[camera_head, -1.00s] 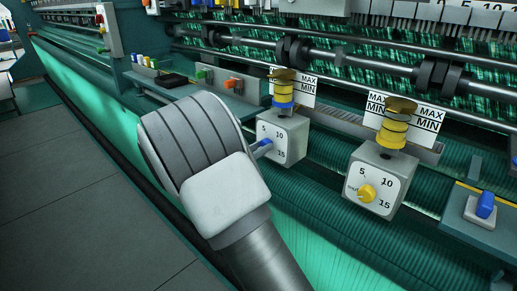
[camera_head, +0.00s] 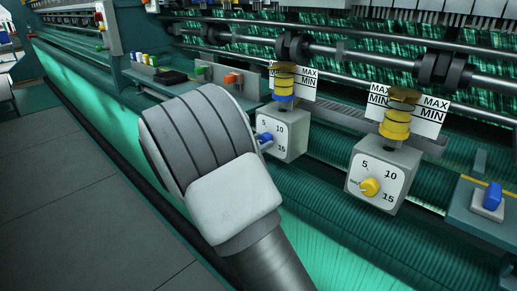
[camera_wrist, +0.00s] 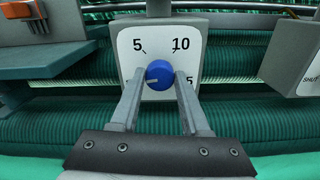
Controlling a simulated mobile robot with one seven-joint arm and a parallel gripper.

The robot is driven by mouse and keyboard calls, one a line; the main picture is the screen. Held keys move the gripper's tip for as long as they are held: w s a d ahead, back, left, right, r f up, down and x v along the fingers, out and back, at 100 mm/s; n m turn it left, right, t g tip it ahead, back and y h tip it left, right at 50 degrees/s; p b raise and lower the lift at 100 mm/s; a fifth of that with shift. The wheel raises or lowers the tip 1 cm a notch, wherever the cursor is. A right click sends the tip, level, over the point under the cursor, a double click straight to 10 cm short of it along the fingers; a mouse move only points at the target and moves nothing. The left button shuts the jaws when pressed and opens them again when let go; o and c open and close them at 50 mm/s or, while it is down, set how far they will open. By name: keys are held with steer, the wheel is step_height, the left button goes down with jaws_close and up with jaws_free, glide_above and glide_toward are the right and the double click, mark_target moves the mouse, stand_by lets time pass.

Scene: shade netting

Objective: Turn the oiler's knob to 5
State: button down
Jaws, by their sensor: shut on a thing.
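The oiler is a grey box (camera_head: 293,149) with a white dial marked 5, 10 and 15; its dial also shows in the wrist view (camera_wrist: 190,31). Its blue knob (camera_wrist: 160,70) sits between my gripper's fingertips (camera_wrist: 160,76), which are closed on its two sides. The knob's pale pointer line points left and slightly down, below the tick for 5. The left finger hides the dial's left edge, and the right finger partly covers the 15. In the head view, the blue knob (camera_head: 265,139) shows beside my wrist, which hides my gripper.
A second oiler (camera_head: 383,176) with a yellow knob (camera_head: 370,187) stands to the right. Above each box is a yellow-banded cup before a MAX/MIN plate. A blue switch (camera_head: 492,195) sits farther right. In the wrist view, a teal ledge (camera_wrist: 45,57) lies close on the left.

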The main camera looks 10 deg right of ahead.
steer(key=shift+s+f+m+b, duration=0.1)
steer(key=shift+f+m+b, duration=0.05)
steer(key=shift+m+b, duration=5.55)
steer(key=shift+c, duration=1.9)
jaws_free()
steer(key=p+v, duration=0.2)
steer(key=v, duration=1.5)
steer(key=shift+s+p, duration=0.15)
steer(key=shift+p, duration=0.15)
